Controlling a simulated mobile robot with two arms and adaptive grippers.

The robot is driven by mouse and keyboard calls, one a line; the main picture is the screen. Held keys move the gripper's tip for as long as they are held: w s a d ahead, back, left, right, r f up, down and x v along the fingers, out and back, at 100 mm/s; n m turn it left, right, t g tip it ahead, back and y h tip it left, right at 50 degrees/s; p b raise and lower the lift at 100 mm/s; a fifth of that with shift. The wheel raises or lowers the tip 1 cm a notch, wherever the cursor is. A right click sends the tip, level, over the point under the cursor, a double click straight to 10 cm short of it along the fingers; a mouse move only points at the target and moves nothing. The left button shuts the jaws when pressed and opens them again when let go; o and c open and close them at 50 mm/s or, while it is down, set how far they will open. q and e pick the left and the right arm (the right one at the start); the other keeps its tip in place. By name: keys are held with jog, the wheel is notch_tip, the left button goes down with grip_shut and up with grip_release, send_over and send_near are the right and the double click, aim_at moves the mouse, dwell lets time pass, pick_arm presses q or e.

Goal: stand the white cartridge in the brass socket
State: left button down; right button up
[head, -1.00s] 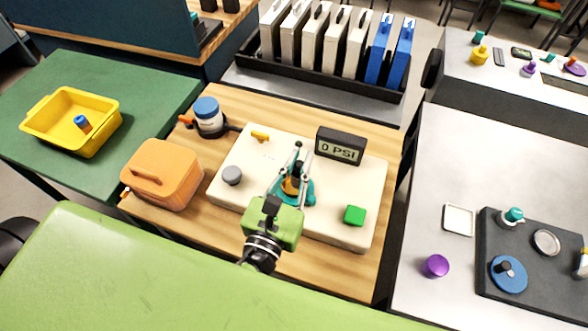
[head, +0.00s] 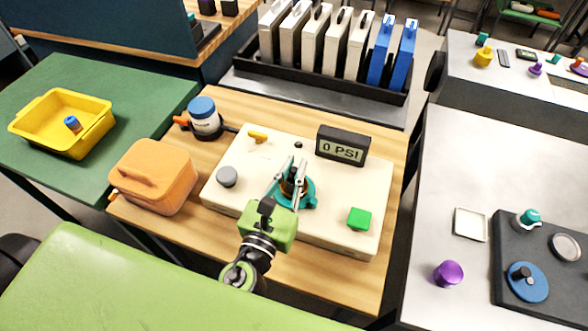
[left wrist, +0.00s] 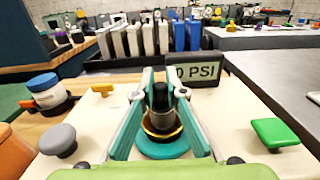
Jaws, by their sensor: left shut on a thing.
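My left gripper (head: 297,166) is over the teal base on the cream board, fingers shut on a short cylinder. In the left wrist view this cylinder (left wrist: 160,118) has a dark top and a greyish body, apparently the white cartridge in shade. It stands upright between the two fingers (left wrist: 161,80). The brass socket (left wrist: 149,134) shows as a gold ring around its lower end, on a teal round base (left wrist: 160,150). The base also shows in the head view (head: 310,197). I cannot tell how deep the cylinder sits. My right gripper is not in view.
The cream board (head: 225,200) carries a grey knob (head: 227,177), a yellow lever (head: 257,136), a green button (head: 360,219) and a 0 PSI display (head: 342,146). A blue-lidded jar (head: 205,117) and an orange case (head: 155,178) stand to the left. A rack (head: 310,82) stands behind.

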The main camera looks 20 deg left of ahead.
pick_arm(q)
jog(key=shift+f, duration=0.3)
jog(key=c, duration=2)
grip_release()
jog(key=shift+c, duration=0.2)
jog(key=shift+r, duration=0.35)
jog(key=s+b, duration=0.6)
jog(key=s, duration=0.6)
jog(key=shift+a, duration=0.2)
